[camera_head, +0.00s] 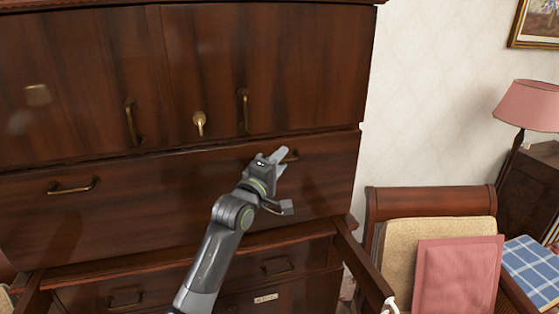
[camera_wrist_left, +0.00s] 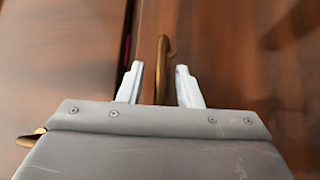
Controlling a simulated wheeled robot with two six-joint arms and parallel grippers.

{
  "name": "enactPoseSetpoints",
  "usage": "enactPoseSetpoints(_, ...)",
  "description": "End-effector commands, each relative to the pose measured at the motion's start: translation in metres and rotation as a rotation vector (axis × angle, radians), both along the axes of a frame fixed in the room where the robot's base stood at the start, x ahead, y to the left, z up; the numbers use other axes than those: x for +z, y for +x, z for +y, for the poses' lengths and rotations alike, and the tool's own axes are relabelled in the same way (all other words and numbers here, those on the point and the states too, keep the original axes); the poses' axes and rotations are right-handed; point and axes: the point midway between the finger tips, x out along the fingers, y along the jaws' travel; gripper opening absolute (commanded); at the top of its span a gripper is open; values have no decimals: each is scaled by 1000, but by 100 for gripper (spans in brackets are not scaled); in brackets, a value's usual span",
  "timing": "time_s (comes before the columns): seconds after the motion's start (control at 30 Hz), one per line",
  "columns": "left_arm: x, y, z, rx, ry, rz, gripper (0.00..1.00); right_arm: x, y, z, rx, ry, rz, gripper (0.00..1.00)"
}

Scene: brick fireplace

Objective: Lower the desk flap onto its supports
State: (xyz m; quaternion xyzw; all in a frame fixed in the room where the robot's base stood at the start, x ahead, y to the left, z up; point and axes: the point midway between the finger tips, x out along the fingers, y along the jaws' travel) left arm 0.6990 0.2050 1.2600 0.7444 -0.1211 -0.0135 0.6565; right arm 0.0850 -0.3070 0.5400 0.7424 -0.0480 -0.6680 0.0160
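The desk flap (camera_head: 180,200) is the broad dark wooden front with two brass handles. It stands up, closed against the desk. Its right handle (camera_head: 291,155) also shows in the left wrist view (camera_wrist_left: 161,70). Two wooden supports stick out below the flap, the right one (camera_head: 362,268) and the left one (camera_head: 30,298). My left gripper (camera_head: 281,158) is at the right handle. In the left wrist view its fingers (camera_wrist_left: 158,85) are open, one on each side of the brass handle. I cannot tell whether they touch it. My right gripper is not in view.
Cupboard doors (camera_head: 270,60) with brass pulls are above the flap, and drawers (camera_head: 200,283) are below. A chair (camera_head: 425,202) with a pink cushion (camera_head: 458,278) stands close on the right. A pink lamp (camera_head: 530,105) is further right.

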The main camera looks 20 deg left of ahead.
Motion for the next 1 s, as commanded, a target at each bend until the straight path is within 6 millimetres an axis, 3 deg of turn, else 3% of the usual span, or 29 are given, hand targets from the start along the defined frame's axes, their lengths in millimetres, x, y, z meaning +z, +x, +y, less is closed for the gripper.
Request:
enactPoseSetpoints(0.23,0,1,0,0,0,-1,32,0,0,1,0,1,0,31)
enactPoseSetpoints(0.5,0,0,0,0,0,0,0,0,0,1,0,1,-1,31)
enactPoseSetpoints(1.0,-5,-5,3,0,15,-20,0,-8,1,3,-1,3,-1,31)
